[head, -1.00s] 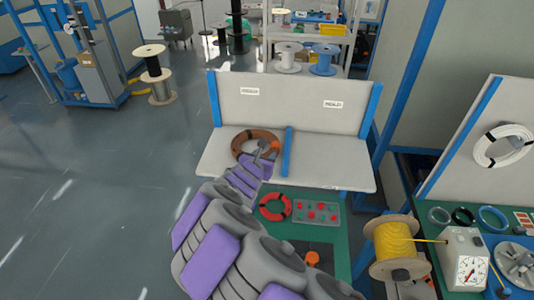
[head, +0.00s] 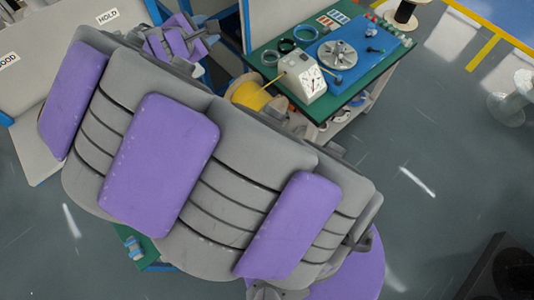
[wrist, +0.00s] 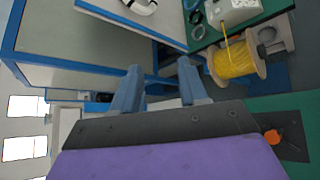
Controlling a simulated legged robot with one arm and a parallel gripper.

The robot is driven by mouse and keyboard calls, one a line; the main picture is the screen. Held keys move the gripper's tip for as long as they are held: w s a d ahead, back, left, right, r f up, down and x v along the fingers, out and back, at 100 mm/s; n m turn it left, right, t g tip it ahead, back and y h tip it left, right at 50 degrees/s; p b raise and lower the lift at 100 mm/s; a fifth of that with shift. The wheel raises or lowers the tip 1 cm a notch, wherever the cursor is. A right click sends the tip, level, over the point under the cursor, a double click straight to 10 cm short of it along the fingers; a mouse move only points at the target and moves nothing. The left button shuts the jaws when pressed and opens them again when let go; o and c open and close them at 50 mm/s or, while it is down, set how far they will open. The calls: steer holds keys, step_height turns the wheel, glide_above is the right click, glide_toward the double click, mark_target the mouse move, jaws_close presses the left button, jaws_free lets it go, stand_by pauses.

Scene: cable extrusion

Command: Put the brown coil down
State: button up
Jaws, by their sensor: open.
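The brown coil is in neither view now. My gripper (wrist: 158,88) is open in the wrist view, with two blue-grey fingers apart and nothing between them. In the head view my gripper (head: 208,34) is small at the upper left, beyond my large grey and purple arm links. The pale two-part stand with the HOLD label (head: 108,16) and the GOOD label (head: 8,60) is at the left edge, mostly hidden by my arm.
A yellow cable spool (head: 248,93) stands beside a green bench (head: 262,54) carrying a white dial box (head: 300,80), a grey disc (head: 342,54) and rings.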

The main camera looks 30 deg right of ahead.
steer(key=s+d+f+m+g+y, duration=0.15)
steer(key=s+d+m+g, duration=0.35)
steer(key=s, duration=0.5)
steer(key=s+d+f+m+g+y, duration=0.1)
steer(key=s+d+f+m+g, duration=0.15)
steer(key=s+d+m, duration=0.6)
steer(key=s+a+f+m+g+y, duration=0.1)
steer(key=s+a+y, duration=0.2)
steer(key=s+a, duration=0.3)
steer(key=s+a+f+m+g+y, duration=0.1)
steer(key=s+a+y, duration=0.3)
steer(key=s, duration=0.8)
steer(key=a+m+g, duration=0.1)
steer(key=a, duration=0.1)
steer(key=shift+a+f, duration=0.35)
steer(key=shift+a, duration=0.05)
steer(key=shift+m, duration=0.25)
step_height(320, 180, down, 14)
steer(key=b, duration=1.3)
steer(key=shift+r+b, duration=0.2)
steer(key=shift+b, duration=0.15)
